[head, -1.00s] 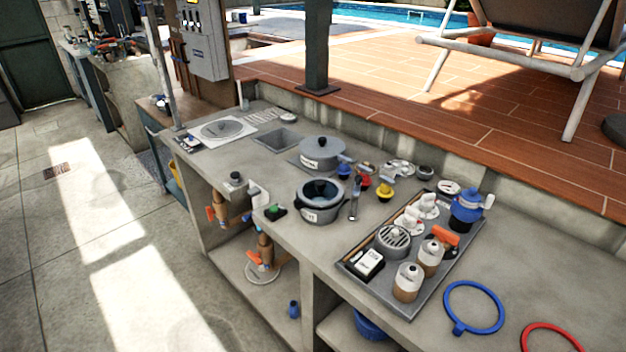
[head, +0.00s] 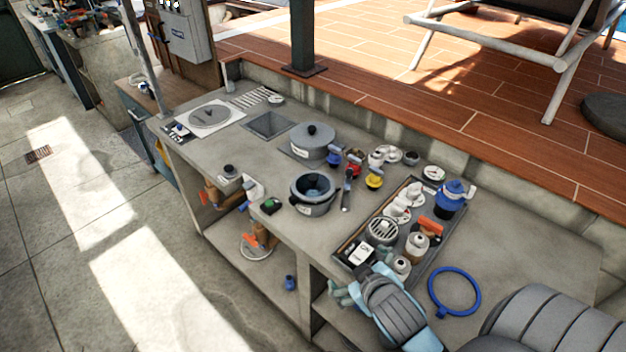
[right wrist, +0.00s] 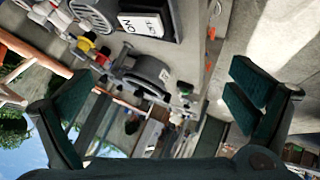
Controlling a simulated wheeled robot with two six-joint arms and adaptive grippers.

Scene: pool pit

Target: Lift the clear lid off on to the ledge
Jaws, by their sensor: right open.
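The grey pot (head: 316,207) with a white label stands on the concrete counter, left of the tray. Its round top looks glassy and bluish, so the clear lid (head: 314,184) appears to lie on it; its edge is hard to tell. The pot also shows in the right wrist view (right wrist: 150,72). My right gripper (head: 350,290) is low at the counter's front, over the near end of the tray and apart from the pot. In the right wrist view its fingers (right wrist: 160,103) are wide apart with nothing between them. My left gripper is out of view.
A lidded grey pot (head: 313,139) stands behind. Valves and a dark tool (head: 347,192) stand close right of the near pot. The tray (head: 432,243) holds several parts. A blue ring (head: 432,281) lies right of it. A tiled deck (head: 440,118) runs behind the counter.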

